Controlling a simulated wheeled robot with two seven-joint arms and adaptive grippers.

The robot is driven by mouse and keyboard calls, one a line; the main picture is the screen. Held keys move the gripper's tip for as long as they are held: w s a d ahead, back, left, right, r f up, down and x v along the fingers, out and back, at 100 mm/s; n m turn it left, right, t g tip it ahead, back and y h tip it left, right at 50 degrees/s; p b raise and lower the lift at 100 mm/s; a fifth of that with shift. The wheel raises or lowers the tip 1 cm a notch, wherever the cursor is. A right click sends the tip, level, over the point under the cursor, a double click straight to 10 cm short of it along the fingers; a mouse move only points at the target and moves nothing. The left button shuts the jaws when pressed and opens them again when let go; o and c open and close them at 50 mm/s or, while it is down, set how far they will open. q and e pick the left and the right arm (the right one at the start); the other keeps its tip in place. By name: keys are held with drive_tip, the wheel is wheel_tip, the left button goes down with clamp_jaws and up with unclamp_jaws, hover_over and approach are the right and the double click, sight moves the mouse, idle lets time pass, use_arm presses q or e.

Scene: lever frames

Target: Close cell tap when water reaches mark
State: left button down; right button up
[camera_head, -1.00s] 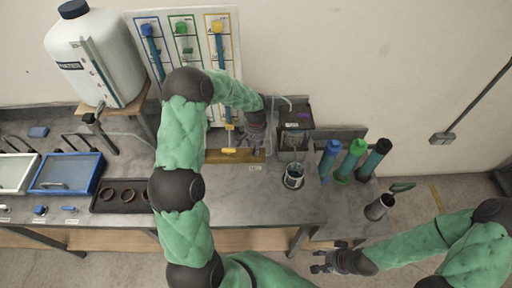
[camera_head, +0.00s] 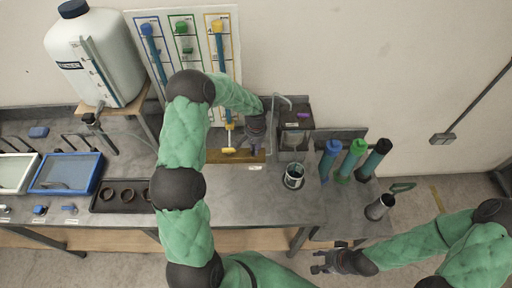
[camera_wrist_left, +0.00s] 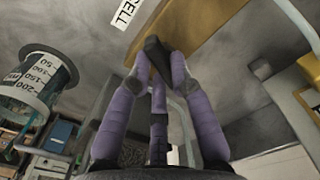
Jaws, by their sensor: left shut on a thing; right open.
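My left gripper (camera_head: 251,147) is at the wooden strip at the back of the bench, just left of the dark cell box (camera_head: 296,125). In the left wrist view its purple fingers (camera_wrist_left: 155,72) are shut on a black lever-like handle (camera_wrist_left: 157,52), taken to be the cell tap. A measuring beaker (camera_head: 294,183) stands on the bench in front of the cell; it also shows in the left wrist view (camera_wrist_left: 40,88) with marks 50 to 200. Its liquid level against a mark is unclear. My right gripper (camera_head: 324,262) is open and empty near the bench's front edge.
Blue, green and black-capped tubes (camera_head: 352,160) stand right of the beaker, with a grey cup (camera_head: 379,208) in front. A white tank (camera_head: 97,60) and dark tray (camera_head: 122,196) are at left.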

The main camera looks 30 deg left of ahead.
use_arm(q)
drive_tip(key=shift+m, duration=1.1)
drive_tip(key=c, duration=1.1)
unclamp_jaws()
drive_tip(key=shift+r, duration=0.15)
wheel_tip(320, 180, up, 12)
drive_tip(key=shift+f, duration=0.1)
